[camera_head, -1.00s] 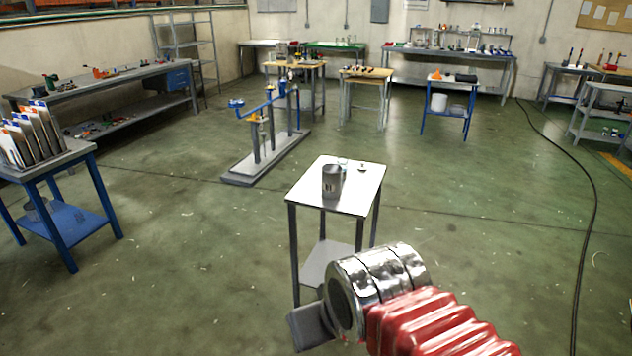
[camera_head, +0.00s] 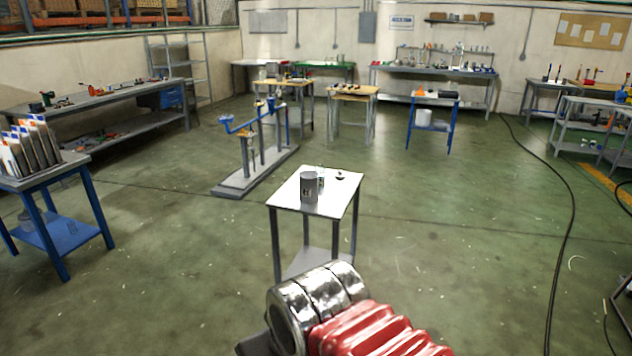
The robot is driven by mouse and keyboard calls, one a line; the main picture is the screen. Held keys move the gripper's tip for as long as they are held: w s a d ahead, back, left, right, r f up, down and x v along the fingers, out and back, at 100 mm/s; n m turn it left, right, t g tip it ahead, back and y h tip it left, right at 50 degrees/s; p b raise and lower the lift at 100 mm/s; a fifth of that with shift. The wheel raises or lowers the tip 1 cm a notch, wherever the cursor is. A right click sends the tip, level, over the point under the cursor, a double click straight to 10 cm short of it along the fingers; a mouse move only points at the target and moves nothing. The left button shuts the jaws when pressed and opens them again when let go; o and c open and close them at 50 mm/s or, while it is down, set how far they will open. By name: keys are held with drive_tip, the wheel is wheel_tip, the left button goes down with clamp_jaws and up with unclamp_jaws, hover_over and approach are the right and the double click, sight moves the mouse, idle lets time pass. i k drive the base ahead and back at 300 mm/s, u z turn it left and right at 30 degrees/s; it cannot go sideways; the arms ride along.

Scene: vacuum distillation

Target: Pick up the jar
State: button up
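A grey metal jar (camera_head: 309,187) stands upright on a small white-topped table (camera_head: 333,204) in the middle of the view. A small clear glass item stands just behind it, and a small dark item lies near the table's back edge. My arm, with a red bellows and a shiny metal wrist, reaches in at the bottom centre, in front of the table and apart from the jar. Only a dark part of my gripper (camera_head: 256,345) shows at the bottom edge. Its fingertips are out of frame or hidden.
A blue-legged table (camera_head: 62,178) with a rack of files stands at the left. A stand with a blue arm (camera_head: 245,183) is behind the small table. Workbenches line the walls. A black cable (camera_head: 567,220) runs along the floor at right. Open floor surrounds the small table.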

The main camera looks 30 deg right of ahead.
sight(320, 176)
drive_tip(key=z, duration=0.35)
drive_tip(key=i, duration=0.35)
drive_tip(key=z, duration=0.7)
drive_tip(key=i, duration=1.35)
drive_tip(key=u, duration=0.6)
drive_tip(key=i, duration=0.5)
drive_tip(key=u, duration=0.4)
